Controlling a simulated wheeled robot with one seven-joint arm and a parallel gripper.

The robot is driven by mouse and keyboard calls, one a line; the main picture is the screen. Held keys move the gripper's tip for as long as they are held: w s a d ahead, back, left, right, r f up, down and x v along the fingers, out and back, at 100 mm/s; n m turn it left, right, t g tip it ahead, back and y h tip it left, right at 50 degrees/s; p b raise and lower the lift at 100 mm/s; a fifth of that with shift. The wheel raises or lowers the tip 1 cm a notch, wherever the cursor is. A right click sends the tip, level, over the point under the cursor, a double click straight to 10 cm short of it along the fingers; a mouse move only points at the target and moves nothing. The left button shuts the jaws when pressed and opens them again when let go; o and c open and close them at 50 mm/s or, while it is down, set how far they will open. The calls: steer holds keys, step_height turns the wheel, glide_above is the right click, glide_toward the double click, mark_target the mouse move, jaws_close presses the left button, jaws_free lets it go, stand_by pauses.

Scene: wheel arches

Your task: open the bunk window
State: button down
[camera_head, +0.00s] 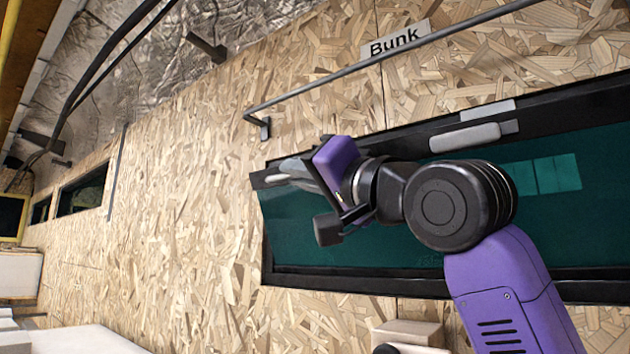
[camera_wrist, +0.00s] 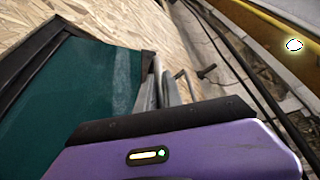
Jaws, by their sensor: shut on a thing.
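The bunk window (camera_head: 390,245) is a wide teal pane in a black frame on the wooden wall, below a "Bunk" label (camera_head: 394,40). Its pane also shows at the left in the wrist view (camera_wrist: 85,85). My gripper (camera_head: 288,172) is at the window's upper left corner, with its fingers shut on a light grey window handle there, mostly hidden by the fingers. A second grey handle (camera_head: 465,137) sits on the upper frame to the right, free of my gripper. I cannot tell whether the pane stands slightly off its frame.
A dark rail (camera_head: 340,73) runs along the wall above the window. Black cables (camera_head: 100,60) hang at the upper left, near silvery insulation. Smaller windows (camera_head: 83,190) are farther left. A white block (camera_head: 410,333) is below the window.

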steer(key=shift+s+a+f, duration=0.2)
steer(key=shift+s+f, duration=0.1)
steer(key=shift+f, duration=0.1)
steer(key=c, duration=1.5)
jaws_free()
